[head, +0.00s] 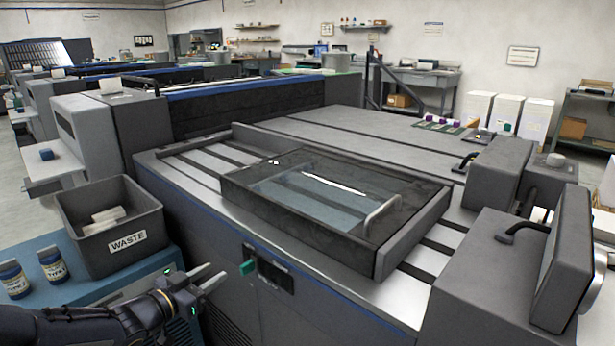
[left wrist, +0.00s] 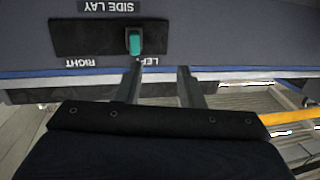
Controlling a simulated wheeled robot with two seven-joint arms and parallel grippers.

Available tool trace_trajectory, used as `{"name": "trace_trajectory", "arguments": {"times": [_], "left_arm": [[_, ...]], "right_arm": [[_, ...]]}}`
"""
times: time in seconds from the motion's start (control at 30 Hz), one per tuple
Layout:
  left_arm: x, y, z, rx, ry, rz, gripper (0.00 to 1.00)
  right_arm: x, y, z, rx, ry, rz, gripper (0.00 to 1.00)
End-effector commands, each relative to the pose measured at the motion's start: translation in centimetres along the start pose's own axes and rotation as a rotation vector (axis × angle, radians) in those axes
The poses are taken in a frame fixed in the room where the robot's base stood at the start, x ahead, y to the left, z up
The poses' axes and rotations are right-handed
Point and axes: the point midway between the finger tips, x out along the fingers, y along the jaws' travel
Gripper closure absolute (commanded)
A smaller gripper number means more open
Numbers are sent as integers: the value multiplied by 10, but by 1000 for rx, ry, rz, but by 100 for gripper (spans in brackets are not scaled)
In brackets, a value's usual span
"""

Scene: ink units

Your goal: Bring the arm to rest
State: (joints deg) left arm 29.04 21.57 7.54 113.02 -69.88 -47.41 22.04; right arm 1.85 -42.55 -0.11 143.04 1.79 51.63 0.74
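My left gripper (head: 214,274) is in front of the side of the grey machine, near a small black panel (head: 271,275) with a green lever (head: 247,267). In the left wrist view the panel appears upside down, marked SIDE LAY, LEFT and RIGHT, and the green lever (left wrist: 133,42) is on the LEFT side. My left gripper's two fingers (left wrist: 160,82) are apart with nothing between them. The fingertips appear clear of the lever. My right gripper does not show in either view.
A grey WASTE bin (head: 110,230) with pale items inside stands on a blue surface (head: 90,300), beside two labelled jars (head: 53,265). A framed clear cover (head: 330,195) with a handle lies on the machine top. The machine's front edge is close to my left arm.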

Motion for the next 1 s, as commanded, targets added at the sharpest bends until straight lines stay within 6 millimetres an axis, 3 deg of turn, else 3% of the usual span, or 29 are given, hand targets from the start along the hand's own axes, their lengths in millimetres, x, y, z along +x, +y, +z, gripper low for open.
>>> {"name": "trace_trajectory", "arguments": {"times": [0.03, 0.1, 0.23, 0.4, 0.5, 0.83, 0.9, 1.0], "left_arm": [[-10, -5, -16, 17, -48, -84, 65], [-32, -12, -26, 6, -143, -217, 65], [-90, -4, -31, -90, -333, -417, 65], [-166, 51, -10, -310, -560, -500, 65], [-197, 91, 4, -427, -659, -466, 65], [-256, 206, 31, -671, -853, -220, 65], [-259, 207, 6, -677, -863, -214, 65], [-261, 205, -14, -676, -863, -217, 65]], "right_arm": [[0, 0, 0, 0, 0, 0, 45], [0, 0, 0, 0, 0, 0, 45], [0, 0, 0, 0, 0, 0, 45], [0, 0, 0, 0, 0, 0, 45], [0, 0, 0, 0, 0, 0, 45], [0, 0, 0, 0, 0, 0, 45], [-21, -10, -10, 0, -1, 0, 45], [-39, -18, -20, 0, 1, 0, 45]]}}
